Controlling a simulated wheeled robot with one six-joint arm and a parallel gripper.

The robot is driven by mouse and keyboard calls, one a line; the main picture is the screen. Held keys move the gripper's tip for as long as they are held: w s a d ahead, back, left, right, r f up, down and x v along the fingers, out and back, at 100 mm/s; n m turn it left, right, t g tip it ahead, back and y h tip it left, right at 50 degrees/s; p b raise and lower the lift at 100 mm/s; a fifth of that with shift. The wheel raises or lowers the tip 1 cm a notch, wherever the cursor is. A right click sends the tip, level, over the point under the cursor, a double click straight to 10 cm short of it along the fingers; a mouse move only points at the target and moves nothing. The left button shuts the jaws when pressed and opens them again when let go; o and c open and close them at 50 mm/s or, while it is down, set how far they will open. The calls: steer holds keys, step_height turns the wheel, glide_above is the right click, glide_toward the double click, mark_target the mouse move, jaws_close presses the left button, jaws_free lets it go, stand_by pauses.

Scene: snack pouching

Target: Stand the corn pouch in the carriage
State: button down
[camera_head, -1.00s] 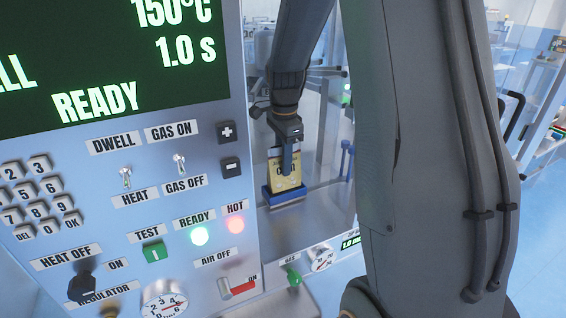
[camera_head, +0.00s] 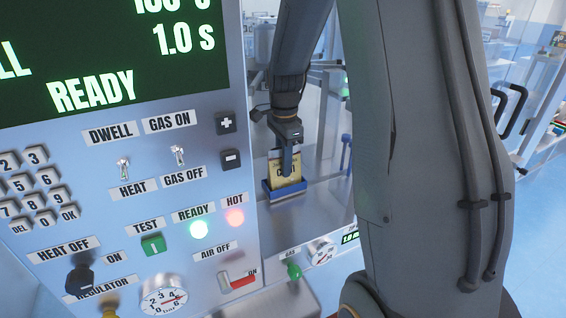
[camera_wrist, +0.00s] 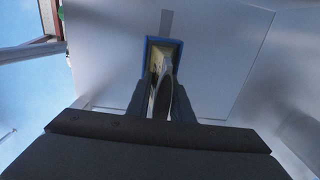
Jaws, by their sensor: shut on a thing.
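The yellow corn pouch (camera_head: 285,173) stands upright in the head view, its lower end inside the blue carriage (camera_head: 286,194). My gripper (camera_head: 287,168) holds the pouch from above, with a dark finger over its front face. In the wrist view the pouch (camera_wrist: 161,85) is pinched between the fingers of my gripper (camera_wrist: 160,100). It reaches down into the blue rectangular carriage (camera_wrist: 150,42). Whether the pouch touches the carriage floor is hidden.
The control panel (camera_head: 150,200) with its switches and green display fills the left of the head view. A metal deck (camera_head: 310,215) lies around the carriage. A blue-topped post (camera_head: 346,145) stands to its right. My arm covers the right middle.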

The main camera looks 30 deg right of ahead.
steer(key=shift+f, duration=0.3)
steer(key=c, duration=1.5)
jaws_free()
steer(key=shift+r, duration=0.1)
